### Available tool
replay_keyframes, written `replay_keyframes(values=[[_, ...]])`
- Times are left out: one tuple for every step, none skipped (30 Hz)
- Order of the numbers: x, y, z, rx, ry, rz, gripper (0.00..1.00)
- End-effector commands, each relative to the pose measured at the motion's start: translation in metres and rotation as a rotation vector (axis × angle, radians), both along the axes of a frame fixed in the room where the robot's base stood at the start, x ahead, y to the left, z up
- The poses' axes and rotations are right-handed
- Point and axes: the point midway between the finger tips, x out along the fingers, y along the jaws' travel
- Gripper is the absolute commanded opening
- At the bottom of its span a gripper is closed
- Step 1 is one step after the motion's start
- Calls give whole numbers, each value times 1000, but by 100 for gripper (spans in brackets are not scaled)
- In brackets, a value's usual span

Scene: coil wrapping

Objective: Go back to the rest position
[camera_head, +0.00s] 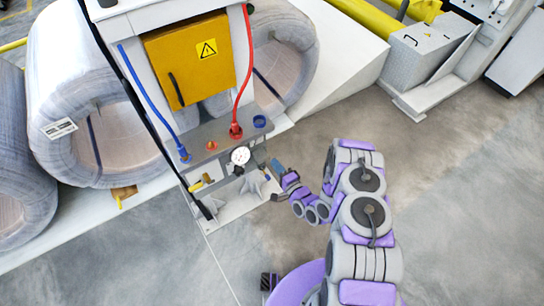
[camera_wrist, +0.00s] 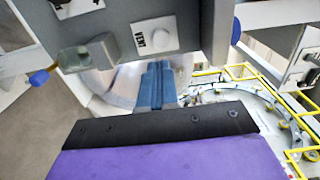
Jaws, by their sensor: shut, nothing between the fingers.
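My gripper (camera_head: 278,167) is in front of the right side of a grey control stand (camera_head: 222,135), at the end of my purple and grey arm. In the wrist view its blue fingers (camera_wrist: 157,84) are together, with nothing seen between them. A lever with a blue tip (camera_wrist: 40,77) is on the left and another blue part (camera_wrist: 236,32) is on the right. I cannot tell whether the fingers touch the panel.
The stand carries a yellow box (camera_head: 190,60), a gauge (camera_head: 240,155), a red hose (camera_head: 246,70) and a blue hose (camera_head: 150,100). Large wrapped coils (camera_head: 85,90) lie behind and left. Open floor (camera_head: 460,200) is on the right. A yellow-edged curved track (camera_wrist: 265,100) shows in the wrist view.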

Motion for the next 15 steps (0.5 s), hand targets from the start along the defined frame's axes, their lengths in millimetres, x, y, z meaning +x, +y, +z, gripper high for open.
replay_keyframes(values=[[-2, -4, 0, 1, 2, -4, 0], [-4, -4, 0, 1, 2, -3, 0], [-5, -5, 0, 1, 2, -3, 0], [-5, -6, 0, 2, 2, -2, 0], [-6, -6, 0, 2, 2, -2, 0], [-6, -7, 0, 3, 1, -2, 0], [-6, -7, 0, 3, 1, -2, 0], [-6, -7, 0, 3, 1, -3, 0], [-6, -7, 0, 2, 0, -2, 0], [-6, -7, 0, 2, 1, -2, 0], [-6, -6, 0, 2, 1, -3, 0], [-6, -6, 0, 0, 1, -2, 0], [-6, -6, 0, 0, 1, -2, 0], [-6, -6, 0, 0, 1, -2, 0], [-6, -6, 0, 0, 1, -2, 0]])
